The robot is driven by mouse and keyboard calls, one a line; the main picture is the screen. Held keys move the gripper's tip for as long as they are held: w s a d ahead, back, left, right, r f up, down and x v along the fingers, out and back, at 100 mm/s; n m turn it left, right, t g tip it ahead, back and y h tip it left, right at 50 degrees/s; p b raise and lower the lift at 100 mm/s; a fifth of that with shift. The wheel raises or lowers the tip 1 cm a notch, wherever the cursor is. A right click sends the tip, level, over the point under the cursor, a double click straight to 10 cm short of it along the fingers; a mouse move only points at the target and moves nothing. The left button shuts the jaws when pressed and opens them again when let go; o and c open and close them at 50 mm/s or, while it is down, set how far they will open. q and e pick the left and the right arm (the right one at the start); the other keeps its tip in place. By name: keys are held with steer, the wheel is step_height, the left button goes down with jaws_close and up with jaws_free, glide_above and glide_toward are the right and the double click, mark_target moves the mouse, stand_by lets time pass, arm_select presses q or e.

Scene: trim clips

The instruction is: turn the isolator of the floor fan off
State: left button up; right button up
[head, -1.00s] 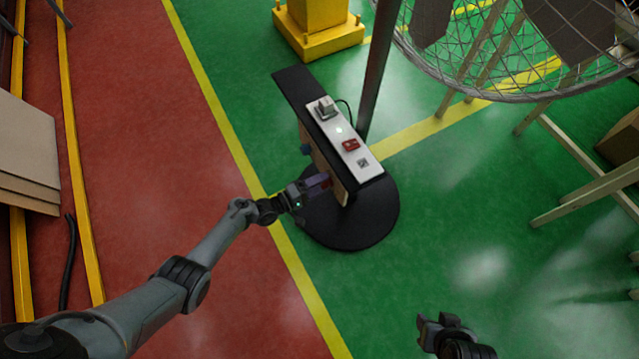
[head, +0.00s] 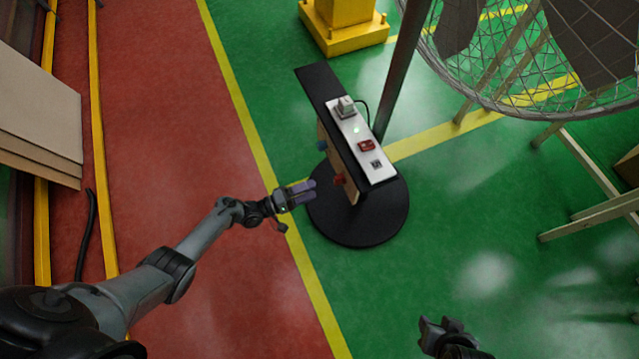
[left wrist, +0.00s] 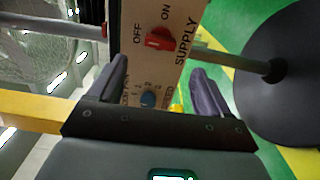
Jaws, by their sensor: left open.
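The isolator is a red rotary knob (left wrist: 160,38) on a wood-coloured panel (left wrist: 190,22) marked OFF, ON and SUPPLY. Its pointing is too small to read surely. In the head view the knob (head: 339,180) sticks out from the left side of the stand's box. My left gripper (head: 313,190) is open and empty, a short way left of the knob and apart from it. In the left wrist view, its two fingers (left wrist: 160,90) stand apart with the knob beyond them. My right gripper (head: 441,326) is at the bottom edge, its jaws unclear.
A blue dial (left wrist: 148,98) sits on the same panel, also seen in the head view (head: 322,145). The box top has a red switch (head: 366,146) and a plug (head: 345,107). The caged fan (head: 530,60) stands upper right, beside a dark pole (head: 400,70). Green floor is clear lower right.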

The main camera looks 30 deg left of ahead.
arm_select(q)
steer(key=shift+v, duration=0.95)
